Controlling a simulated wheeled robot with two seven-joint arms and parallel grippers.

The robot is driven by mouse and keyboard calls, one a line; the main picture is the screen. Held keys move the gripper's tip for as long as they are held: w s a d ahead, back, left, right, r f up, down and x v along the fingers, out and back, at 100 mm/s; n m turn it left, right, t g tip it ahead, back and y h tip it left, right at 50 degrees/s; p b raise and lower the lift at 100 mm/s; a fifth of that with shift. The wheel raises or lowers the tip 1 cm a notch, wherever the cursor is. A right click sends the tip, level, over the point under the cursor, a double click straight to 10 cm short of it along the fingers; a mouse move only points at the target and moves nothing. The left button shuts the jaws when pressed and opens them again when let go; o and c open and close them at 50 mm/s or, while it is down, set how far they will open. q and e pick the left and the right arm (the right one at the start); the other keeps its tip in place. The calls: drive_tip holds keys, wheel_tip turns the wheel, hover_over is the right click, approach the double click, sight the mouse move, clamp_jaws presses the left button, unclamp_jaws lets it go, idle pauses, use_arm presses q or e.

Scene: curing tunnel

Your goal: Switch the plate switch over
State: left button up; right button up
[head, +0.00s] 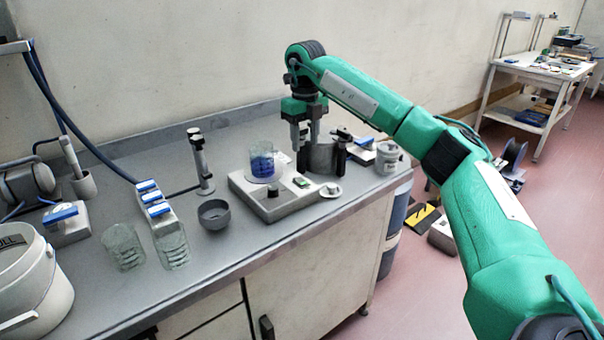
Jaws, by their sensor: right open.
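The plate (245,190) is a pale, flat box near the middle of the bench. A beaker of blue liquid (263,163) stands on its top. A small green rocker, apparently the plate switch (302,182), sits at the plate's right end. A dark round spot, perhaps a knob (272,191), shows nearer its front. The switch's exact position is too small to tell. My right gripper (305,146) points down, open, above and behind the switch, apart from it. No object shows between its fingers. My left gripper is out of view.
A grey cylinder (322,158) with dark uprights stands close behind the switch. A grey bowl (214,214) and glass beakers (123,247) stand left of the plate. The bench front (290,232) is clear.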

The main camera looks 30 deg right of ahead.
sight(304, 183)
wheel_tip(304, 183, down, 11)
drive_tip(key=shift+w+f, duration=0.15)
drive_tip(key=shift+f, duration=0.05)
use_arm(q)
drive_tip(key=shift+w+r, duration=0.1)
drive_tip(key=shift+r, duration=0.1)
use_arm(e)
clamp_jaws()
drive_tip(key=p, duration=0.1)
drive_tip(key=g+p, duration=0.1)
drive_tip(key=shift+w+r+p, duration=0.2)
drive_tip(key=shift+r+p, duration=0.05)
drive_tip(key=shift+p, duration=0.15)
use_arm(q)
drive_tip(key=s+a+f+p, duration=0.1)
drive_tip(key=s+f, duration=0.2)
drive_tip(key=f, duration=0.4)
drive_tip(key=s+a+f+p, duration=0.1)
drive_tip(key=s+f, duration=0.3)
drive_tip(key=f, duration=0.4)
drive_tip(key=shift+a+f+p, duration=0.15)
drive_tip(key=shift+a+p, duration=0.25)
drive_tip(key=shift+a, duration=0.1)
use_arm(e)
drive_tip(key=shift+w+g, duration=0.25)
drive_tip(key=shift+g, duration=0.75)
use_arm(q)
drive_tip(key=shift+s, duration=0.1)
